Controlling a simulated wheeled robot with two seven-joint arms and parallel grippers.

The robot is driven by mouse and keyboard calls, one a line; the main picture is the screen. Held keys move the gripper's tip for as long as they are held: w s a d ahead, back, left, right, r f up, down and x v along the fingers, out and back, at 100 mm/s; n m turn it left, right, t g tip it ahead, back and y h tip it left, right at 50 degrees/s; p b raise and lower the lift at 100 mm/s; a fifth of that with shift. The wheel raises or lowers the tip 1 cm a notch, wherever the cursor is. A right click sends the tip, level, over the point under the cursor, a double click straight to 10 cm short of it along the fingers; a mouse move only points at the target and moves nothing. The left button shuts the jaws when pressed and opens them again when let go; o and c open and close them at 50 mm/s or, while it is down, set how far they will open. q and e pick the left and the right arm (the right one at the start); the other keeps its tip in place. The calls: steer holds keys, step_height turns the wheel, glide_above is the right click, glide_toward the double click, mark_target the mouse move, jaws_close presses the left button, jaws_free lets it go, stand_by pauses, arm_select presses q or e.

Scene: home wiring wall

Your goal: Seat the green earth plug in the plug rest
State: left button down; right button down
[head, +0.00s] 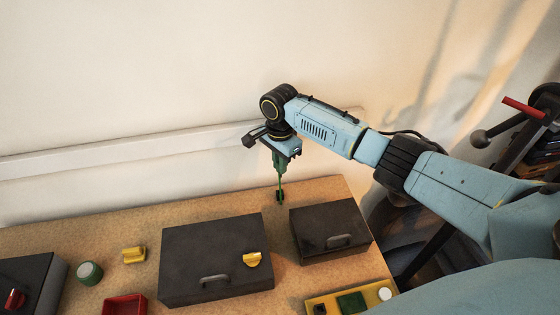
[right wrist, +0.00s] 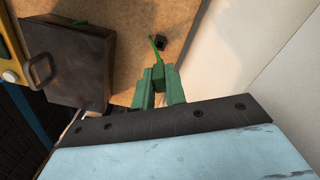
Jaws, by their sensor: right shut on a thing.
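My right gripper (head: 280,169) points down over the back of the table, between and behind two dark cases. It is shut on the green earth plug (head: 280,184), a thin green piece that hangs below the fingers. In the right wrist view the plug (right wrist: 156,52) sticks out past the fingertips (right wrist: 159,72). A small black block (right wrist: 160,43), probably the plug rest, lies on the table close beside the plug's far end. It also shows below the plug in the head view (head: 280,197). I cannot tell whether they touch. My left gripper is not in view.
A large dark case (head: 215,250) and a smaller dark case (head: 330,226) stand in front of my right gripper. A yellow piece (head: 252,259) sits on the large case. A yellow tray (head: 325,307) lies at the front. The wall rail (head: 120,158) runs behind.

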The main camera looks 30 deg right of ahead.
steer(key=shift+p, duration=0.75)
steer(key=shift+f+b, duration=1.45)
steer(key=shift+f, duration=1.45)
steer(key=shift+a+p, duration=0.1)
steer(key=shift+p, duration=0.35)
steer(key=shift+p, duration=0.45)
steer(key=shift+p, duration=0.35)
steer(key=shift+f+b, duration=1)
steer(key=shift+f, duration=0.75)
